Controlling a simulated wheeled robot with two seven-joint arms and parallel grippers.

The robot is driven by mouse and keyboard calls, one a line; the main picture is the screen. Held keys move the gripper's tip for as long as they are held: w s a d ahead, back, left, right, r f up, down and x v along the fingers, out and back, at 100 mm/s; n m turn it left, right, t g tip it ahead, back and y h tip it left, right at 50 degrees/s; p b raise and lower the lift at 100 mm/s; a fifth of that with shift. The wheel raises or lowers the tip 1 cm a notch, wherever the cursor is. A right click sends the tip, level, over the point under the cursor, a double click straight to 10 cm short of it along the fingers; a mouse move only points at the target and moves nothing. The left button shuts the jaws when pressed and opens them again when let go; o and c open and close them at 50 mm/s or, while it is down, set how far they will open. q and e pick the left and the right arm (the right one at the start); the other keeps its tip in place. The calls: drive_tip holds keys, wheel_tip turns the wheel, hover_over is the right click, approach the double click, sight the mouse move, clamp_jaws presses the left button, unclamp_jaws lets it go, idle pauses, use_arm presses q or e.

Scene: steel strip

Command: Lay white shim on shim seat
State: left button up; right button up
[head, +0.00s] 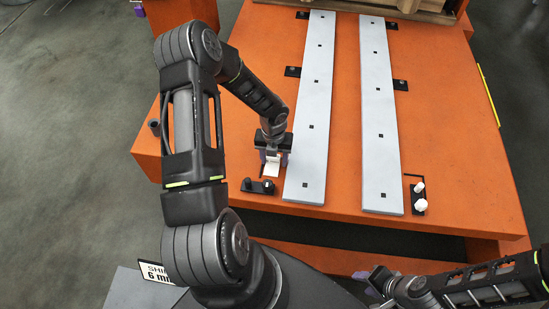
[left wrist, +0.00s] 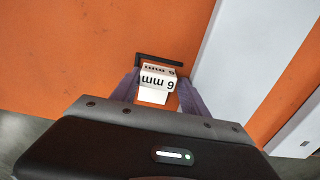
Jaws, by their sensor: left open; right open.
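The white shim is a small block marked "6 mm" (left wrist: 158,78). In the head view the white shim (head: 272,168) lies low at the orange table, left of the left steel strip's near end. My left gripper (head: 273,160) points down over it, with one purple finger on each side; it is open. In the left wrist view the left gripper's fingers (left wrist: 157,92) flank the shim. A black bracket-like outline (left wrist: 160,58), apparently the shim seat, borders the shim's far side. Whether the shim rests flat is hard to tell. My right gripper (head: 378,281) is open and empty in front of the table.
Two long grey steel strips (head: 314,105) (head: 380,120) lie on the orange table (head: 455,140). A black fixture (head: 258,186) stands near the left strip. The table's right side is clear.

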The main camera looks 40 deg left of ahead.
use_arm(q)
wheel_tip(320, 180, up, 8)
drive_tip(key=shift+s+f+p, duration=0.1)
drive_tip(key=shift+p, duration=0.7)
idle(0.5)
